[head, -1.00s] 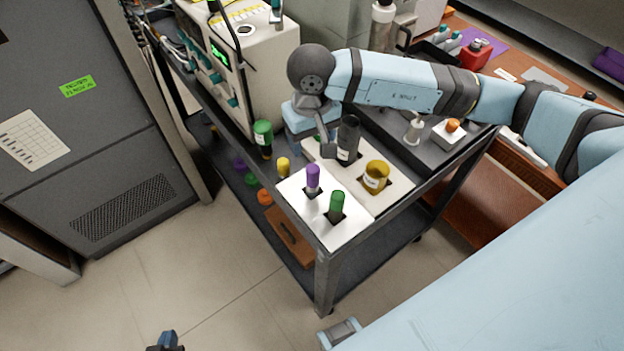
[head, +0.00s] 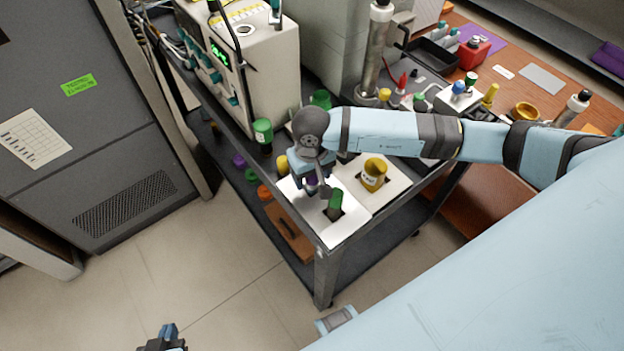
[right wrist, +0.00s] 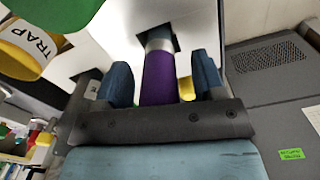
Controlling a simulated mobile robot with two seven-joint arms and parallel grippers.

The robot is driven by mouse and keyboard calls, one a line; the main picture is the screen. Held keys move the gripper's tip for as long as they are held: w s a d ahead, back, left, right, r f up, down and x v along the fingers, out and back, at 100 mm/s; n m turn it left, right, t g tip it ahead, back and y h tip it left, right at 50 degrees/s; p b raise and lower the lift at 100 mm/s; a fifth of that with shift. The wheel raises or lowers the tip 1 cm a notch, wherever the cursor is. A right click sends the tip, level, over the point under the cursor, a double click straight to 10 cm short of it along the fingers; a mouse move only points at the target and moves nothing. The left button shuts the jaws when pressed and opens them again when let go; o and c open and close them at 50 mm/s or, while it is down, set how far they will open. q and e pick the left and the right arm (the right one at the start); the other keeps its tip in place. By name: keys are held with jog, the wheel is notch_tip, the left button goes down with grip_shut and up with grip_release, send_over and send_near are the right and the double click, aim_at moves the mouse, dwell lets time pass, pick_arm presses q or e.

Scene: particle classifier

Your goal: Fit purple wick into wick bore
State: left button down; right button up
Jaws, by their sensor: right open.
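The purple wick (right wrist: 158,78) stands in a dark square opening of the white plate (head: 345,228), with a silver band near that opening in the right wrist view. My right gripper (right wrist: 165,82) is open, with one blue finger on each side of the wick. In the head view my right gripper (head: 318,188) is over the wick and hides most of it. I cannot tell which opening is the wick bore. My left gripper (head: 166,337) is at the bottom edge of the head view, far from the cart, and its jaws are unclear.
A green cylinder (head: 335,203) stands in the same plate, close beside my right gripper. A green-capped bottle (head: 263,134) and a beige machine (head: 258,65) stand behind. Floor is clear in front of the cart.

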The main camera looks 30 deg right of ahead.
jog(key=c, duration=1)
jog(key=shift+c, duration=0.2)
